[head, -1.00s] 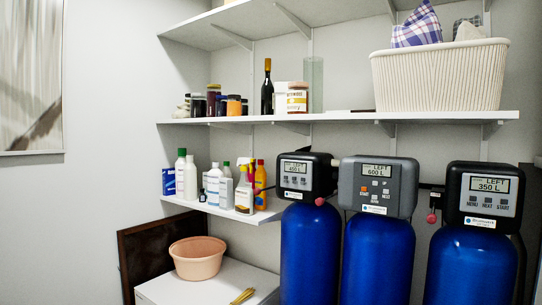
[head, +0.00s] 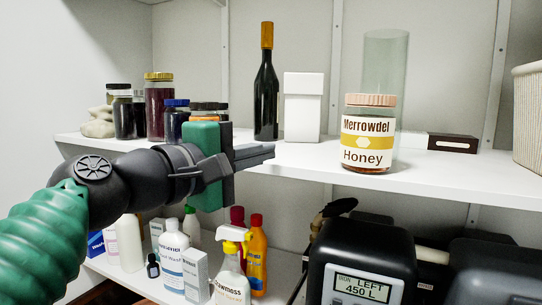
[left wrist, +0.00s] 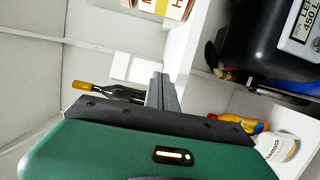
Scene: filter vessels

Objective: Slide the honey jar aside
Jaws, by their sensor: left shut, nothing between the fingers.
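The honey jar (head: 368,134) is a glass jar with a pinkish lid and a label reading "Merrowdel Honey". It stands upright near the front edge of the middle shelf (head: 300,160) in the head view. Part of it shows at the top of the left wrist view (left wrist: 160,7). My left gripper (head: 268,152) is shut and empty. Its fingers point right in the head view, towards the jar, at about shelf height, with a clear gap between them and the jar. The closed fingers also show in the left wrist view (left wrist: 162,92). My right gripper is not in view.
Behind the jar stands a clear glass cylinder (head: 386,62). A white canister (head: 303,107) and a dark bottle (head: 266,92) stand to its left. A small dark box (head: 452,143) and a woven basket (head: 528,110) are to its right. Bare shelf lies beside the jar.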

